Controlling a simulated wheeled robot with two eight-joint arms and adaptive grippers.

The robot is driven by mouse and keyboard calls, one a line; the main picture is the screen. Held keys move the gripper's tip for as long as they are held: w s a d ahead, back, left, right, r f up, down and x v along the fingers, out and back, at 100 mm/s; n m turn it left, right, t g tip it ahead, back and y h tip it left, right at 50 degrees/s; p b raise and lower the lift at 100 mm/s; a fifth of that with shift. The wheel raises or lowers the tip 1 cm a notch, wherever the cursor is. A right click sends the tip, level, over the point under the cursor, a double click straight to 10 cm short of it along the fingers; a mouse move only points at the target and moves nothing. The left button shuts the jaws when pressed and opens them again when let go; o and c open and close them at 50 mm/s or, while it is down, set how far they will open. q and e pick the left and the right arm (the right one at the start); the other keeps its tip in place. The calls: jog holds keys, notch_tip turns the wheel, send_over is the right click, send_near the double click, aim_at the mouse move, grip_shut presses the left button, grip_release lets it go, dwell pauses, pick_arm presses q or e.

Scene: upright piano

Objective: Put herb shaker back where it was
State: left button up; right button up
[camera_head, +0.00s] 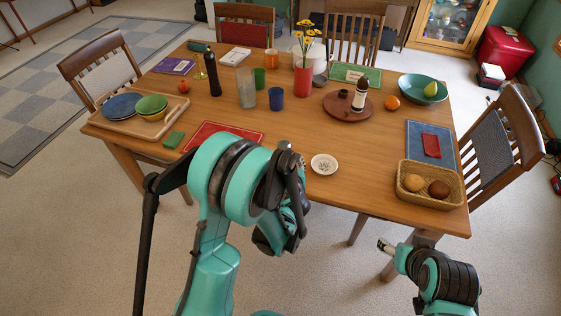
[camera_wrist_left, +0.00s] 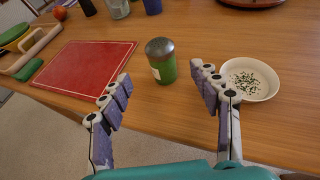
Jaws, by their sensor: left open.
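The herb shaker (camera_wrist_left: 162,66), with a green body, a pale label and a dark grey cap, stands upright on the wooden table in the left wrist view. In the head view only its cap (camera_head: 284,145) shows above my arm. My left gripper (camera_wrist_left: 165,86) is open and empty, its fingers spread on the near side of the shaker, which stands between and just beyond the fingertips. In the head view my own arm hides this gripper. My right gripper (camera_head: 386,246) is low, off the table's front edge; its fingers are too small to read.
A white dish with dark herb flakes (camera_wrist_left: 250,79) sits right of the shaker. A red mat (camera_wrist_left: 85,72) lies to its left. A round wooden tray (camera_head: 340,110) with a dark bottle (camera_head: 360,96) stands farther back. A basket (camera_head: 431,198) is at the right.

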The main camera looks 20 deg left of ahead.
pick_arm(q)
jog(key=s+a+r+n+g+h, duration=0.1)
jog(key=s+a+r+n+g, duration=0.1)
jog(key=s+r+n, duration=0.35)
jog(key=s+a+r+n+g, duration=0.1)
jog(key=s+a+r+n, duration=0.15)
jog(key=s+n, duration=0.6)
jog(key=s+d+r+n+g+h, duration=0.1)
jog(key=s+d+n+g+h, duration=0.1)
jog(key=s+n, duration=1)
jog(key=d+n+h, duration=0.1)
jog(key=n, duration=0.4)
jog(key=shift+s+d+r+n+g+h, duration=0.25)
jog(key=shift+d+r+n+g+h, duration=0.05)
jog(key=shift+r+n, duration=0.1)
